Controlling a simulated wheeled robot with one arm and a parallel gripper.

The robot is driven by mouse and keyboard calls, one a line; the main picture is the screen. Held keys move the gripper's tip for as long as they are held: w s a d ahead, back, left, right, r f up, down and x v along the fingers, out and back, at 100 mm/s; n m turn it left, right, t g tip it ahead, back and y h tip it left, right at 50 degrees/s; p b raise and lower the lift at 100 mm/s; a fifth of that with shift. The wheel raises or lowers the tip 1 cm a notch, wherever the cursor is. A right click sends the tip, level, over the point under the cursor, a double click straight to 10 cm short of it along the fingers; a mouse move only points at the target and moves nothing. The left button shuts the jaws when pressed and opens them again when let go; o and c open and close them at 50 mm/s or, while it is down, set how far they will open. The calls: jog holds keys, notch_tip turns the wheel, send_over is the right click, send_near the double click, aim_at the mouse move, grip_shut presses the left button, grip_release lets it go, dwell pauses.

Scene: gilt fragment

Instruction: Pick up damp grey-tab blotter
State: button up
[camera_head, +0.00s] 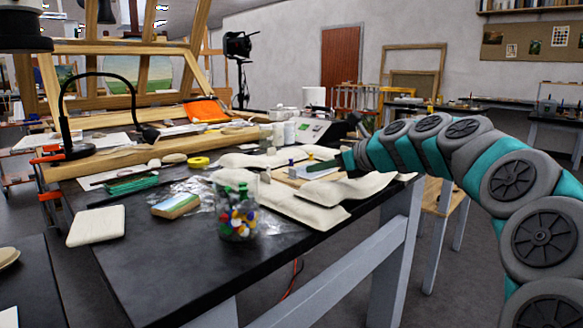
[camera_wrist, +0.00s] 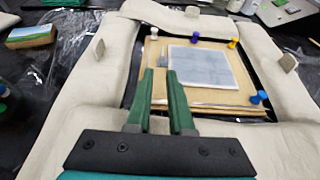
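The blotter (camera_wrist: 200,66) is a flat blue-grey square lying on a tan board (camera_wrist: 208,97) in the wrist view. A small grey tab (camera_wrist: 163,56) shows at its left edge. My gripper (camera_wrist: 161,71) has green fingers a little apart, with a narrow gap between them. Their tips are over the board at the blotter's left side, close to the tab; whether they touch it I cannot tell. In the head view my gripper (camera_head: 322,166) is low over the table, and the blotter (camera_head: 314,173) is partly hidden behind it.
Pale cloth sandbags (camera_head: 305,209) surround the board. Pushpins, including a blue one (camera_wrist: 259,97) and a yellow one (camera_wrist: 233,43), stand around the blotter. A clear jar of coloured pins (camera_head: 236,215) stands near the dark table's (camera_head: 165,272) front edge. A small painted block (camera_head: 175,205) lies left of it.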

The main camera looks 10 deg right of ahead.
aim_at(297, 180)
jog(key=shift+x, duration=4.15)
jog(key=shift+w+d+r, duration=0.15)
grip_shut()
